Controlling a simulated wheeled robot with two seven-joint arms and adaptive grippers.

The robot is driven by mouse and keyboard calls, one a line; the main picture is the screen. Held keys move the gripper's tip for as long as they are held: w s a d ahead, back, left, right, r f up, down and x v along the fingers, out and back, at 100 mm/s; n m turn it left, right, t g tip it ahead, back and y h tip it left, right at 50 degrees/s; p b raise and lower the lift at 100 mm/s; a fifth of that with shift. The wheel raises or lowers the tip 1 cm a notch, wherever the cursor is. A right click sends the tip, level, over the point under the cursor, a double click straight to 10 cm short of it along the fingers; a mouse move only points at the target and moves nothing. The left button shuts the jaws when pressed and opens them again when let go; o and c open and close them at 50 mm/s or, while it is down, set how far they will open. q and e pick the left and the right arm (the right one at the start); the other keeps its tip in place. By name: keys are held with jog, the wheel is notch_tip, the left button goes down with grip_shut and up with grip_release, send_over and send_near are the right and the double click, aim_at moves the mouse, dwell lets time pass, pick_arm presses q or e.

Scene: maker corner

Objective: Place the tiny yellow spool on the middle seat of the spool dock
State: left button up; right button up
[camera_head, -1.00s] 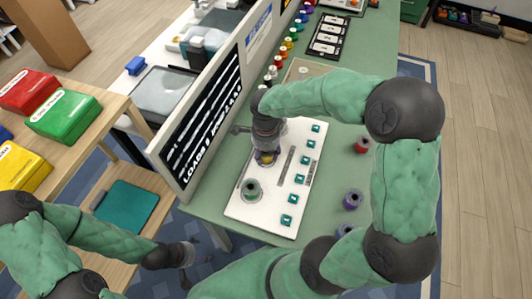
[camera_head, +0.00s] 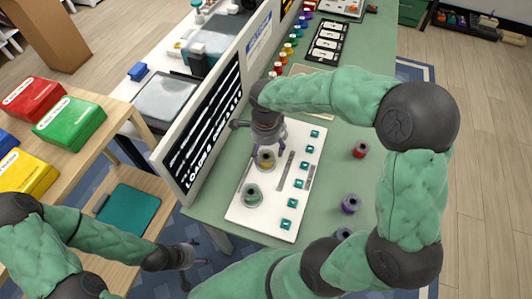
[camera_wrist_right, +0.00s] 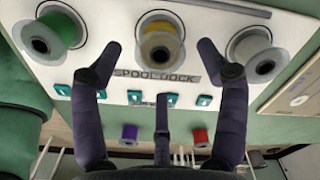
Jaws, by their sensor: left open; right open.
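The tiny yellow spool (camera_head: 265,159) sits at the middle position of the white spool dock (camera_head: 262,219); it also shows in the right wrist view (camera_wrist_right: 160,42), above the dock's label. It looks upright, between a green spool (camera_head: 252,194) and a grey-white spool (camera_wrist_right: 254,48). My left gripper (camera_head: 201,254) is open and empty, low at the left, off the green table.
Red (camera_head: 360,150) and purple (camera_head: 350,204) spools stand on the green table right of the dock. Teal pieces (camera_head: 286,224) line the dock's right side. A labelled panel (camera_head: 203,130) rises along the table's left edge. My right arm covers part of the table.

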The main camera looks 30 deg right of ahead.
aim_at(266, 156)
notch_tip(266, 156, up, 6)
jog(key=p, duration=0.2)
jog(key=shift+r, duration=0.2)
jog(key=shift+f, duration=0.1)
dwell(4.0)
